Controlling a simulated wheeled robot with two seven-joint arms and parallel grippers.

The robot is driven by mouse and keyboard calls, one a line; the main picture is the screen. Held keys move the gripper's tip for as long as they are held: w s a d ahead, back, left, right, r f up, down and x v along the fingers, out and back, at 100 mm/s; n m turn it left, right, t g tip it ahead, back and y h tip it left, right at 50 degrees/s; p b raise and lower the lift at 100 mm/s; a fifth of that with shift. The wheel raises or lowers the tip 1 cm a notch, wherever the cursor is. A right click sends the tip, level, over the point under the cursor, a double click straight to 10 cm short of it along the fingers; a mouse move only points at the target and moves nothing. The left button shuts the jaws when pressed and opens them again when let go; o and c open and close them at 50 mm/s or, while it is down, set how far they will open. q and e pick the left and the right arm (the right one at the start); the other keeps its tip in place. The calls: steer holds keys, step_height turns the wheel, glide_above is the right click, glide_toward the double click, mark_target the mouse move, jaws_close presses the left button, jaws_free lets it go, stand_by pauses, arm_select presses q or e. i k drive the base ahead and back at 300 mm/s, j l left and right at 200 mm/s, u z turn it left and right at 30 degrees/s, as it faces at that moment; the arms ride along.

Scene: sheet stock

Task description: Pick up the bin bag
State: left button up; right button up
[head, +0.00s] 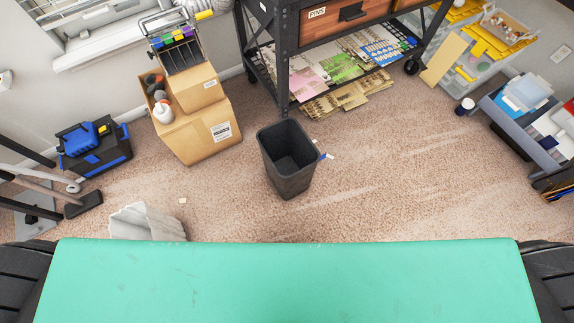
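A pale grey, creased object (146,223) stands on the carpet at the lower left, its lower part hidden behind the teal surface. It looks like a bag, but I cannot tell for sure that it is the bin bag. A black open-topped bin (287,172) stands upright on the carpet near the middle. Its inside is dark, and I see no clear bag in it. Neither of my grippers is in view.
A teal surface (285,285) fills the bottom. Cardboard boxes (200,138) and a blue-black toolbox (93,145) stand at left. A dark metal shelf cart (283,58) stands behind the bin. Bins of supplies (520,95) are at right. Carpet right of the bin is mostly clear.

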mark_target(138, 221)
steer(key=u, duration=2.3)
steer(key=i+j+z, duration=0.1)
steer(key=j, duration=0.25)
steer(key=i+j+z, duration=0.1)
steer(key=j, duration=0.25)
steer(key=i+j+z, duration=0.1)
steer(key=j, duration=0.3)
steer(key=i+j+z, duration=0.1)
steer(key=j, duration=0.25)
steer(key=i+j+z, duration=0.1)
steer(key=j, duration=0.3)
steer(key=z, duration=2.05)
steer(key=i+j, duration=0.05)
steer(key=j, duration=0.05)
